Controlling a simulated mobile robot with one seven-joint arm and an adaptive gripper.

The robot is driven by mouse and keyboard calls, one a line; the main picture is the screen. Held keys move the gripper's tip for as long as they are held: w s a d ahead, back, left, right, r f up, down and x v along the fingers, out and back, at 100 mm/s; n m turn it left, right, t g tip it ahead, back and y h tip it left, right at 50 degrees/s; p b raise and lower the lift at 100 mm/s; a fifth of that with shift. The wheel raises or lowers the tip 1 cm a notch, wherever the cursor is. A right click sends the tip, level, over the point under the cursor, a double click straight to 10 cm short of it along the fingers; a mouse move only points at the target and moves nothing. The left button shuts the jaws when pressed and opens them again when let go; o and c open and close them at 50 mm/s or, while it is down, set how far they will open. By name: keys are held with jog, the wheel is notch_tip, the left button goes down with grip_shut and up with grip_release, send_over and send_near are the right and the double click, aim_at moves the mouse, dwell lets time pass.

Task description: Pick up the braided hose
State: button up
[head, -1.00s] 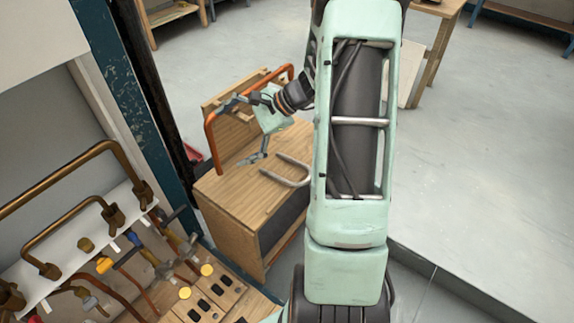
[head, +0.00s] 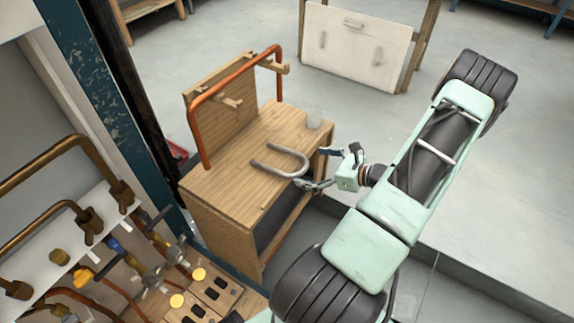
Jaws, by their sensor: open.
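The braided hose (head: 301,156) is a grey U-shaped piece lying on the wooden bench top (head: 226,185). Its bend points right, toward the bench's right edge, and its two ends point left. My gripper (head: 314,168) is just right of the bend, at the bench edge. Its fingers are spread, one toward the far side of the bend and one toward the near side. It holds nothing. I cannot tell whether a finger touches the hose.
An orange pipe (head: 235,74) hangs on a wooden peg rack at the back of the bench. A panel of brass pipes and valves (head: 100,215) stands at the lower left. A white board (head: 356,48) stands behind on open grey floor.

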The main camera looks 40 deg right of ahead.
aim_at(287, 167)
jog(key=b+x, duration=0.2)
jog(key=x, duration=0.7)
jog(key=shift+a+f+b, duration=0.15)
jog(key=shift+f+b, duration=0.05)
jog(key=shift+b, duration=0.15)
jog(key=c, duration=1.2)
jog(key=shift+o, duration=0.2)
jog(key=shift+r, duration=0.1)
notch_tip(287, 167, up, 4)
jog(key=shift+s+a+p, duration=0.1)
jog(key=shift+a+p, duration=0.05)
jog(key=shift+p, duration=0.7)
jog(key=s+a+r, duration=0.1)
jog(key=r, duration=0.1)
jog(key=s+a+r+p, duration=0.1)
jog(key=r, duration=0.1)
jog(key=s+a+r+p, duration=0.1)
jog(key=a+r, duration=0.1)
jog(key=s+a+r+p, duration=0.1)
jog(key=s+a+r, duration=0.2)
jog(key=s+a, duration=0.2)
jog(key=shift+s+a+p, duration=0.15)
jog(key=shift+a+p, duration=0.25)
jog(key=shift+a, duration=0.45)
